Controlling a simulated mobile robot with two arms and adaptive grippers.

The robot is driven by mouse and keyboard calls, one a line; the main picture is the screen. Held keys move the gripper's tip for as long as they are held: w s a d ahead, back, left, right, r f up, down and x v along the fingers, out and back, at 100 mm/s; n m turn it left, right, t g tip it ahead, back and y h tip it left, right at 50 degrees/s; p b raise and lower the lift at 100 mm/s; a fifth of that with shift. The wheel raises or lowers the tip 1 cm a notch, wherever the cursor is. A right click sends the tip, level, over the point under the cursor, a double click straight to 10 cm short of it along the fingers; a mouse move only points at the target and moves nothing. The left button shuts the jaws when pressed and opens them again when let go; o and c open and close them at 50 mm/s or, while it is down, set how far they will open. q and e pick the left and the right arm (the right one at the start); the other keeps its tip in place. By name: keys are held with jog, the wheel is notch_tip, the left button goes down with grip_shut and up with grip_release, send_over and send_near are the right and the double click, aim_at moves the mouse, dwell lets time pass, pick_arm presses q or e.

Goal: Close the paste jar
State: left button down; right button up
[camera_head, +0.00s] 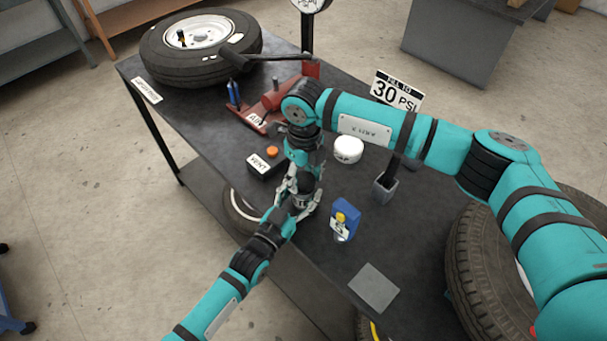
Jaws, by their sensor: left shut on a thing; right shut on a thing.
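My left gripper (300,207), on the arm from the lower left, is shut on a small dark jar (302,201) near the table's front edge. My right gripper (301,188) comes down from above and is shut at the top of the same jar. The fingers of both grippers hide most of the jar, so I cannot tell whether a lid sits on it or is held apart from it. A white round container (348,150) stands on the table to the right of my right wrist.

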jog(key=m, duration=0.4)
jog(key=shift+m, duration=0.4)
jog(key=m, duration=0.4)
jog(key=shift+m, duration=0.4)
jog(key=m, duration=0.4)
jog(key=shift+m, duration=0.3)
jog(key=m, duration=1.6)
jog(key=shift+s+a+m, duration=0.15)
jog(key=shift+a+m, duration=0.1)
jog(key=shift+m, duration=0.15)
jog(key=shift+o, duration=0.2)
jog(key=shift+w+a+r+m+t, duration=0.1)
jog(key=shift+a+m+t, duration=0.05)
jog(key=shift+m, duration=0.45)
jog(key=shift+w+a+r+m+t, duration=0.1)
jog(key=shift+a+m+t, duration=0.05)
jog(key=shift+m, duration=0.45)
jog(key=shift+d+f+m, duration=0.1)
jog(key=shift+d+m, duration=0.1)
jog(key=shift+m, duration=0.6)
jog(key=shift+s+d+f+m, duration=0.2)
jog(key=shift+d+m, duration=0.1)
jog(key=shift+d, duration=0.1)
jog(key=o, duration=0.7)
jog(key=shift+c, duration=0.2)
jog(key=shift+w, duration=0.1)
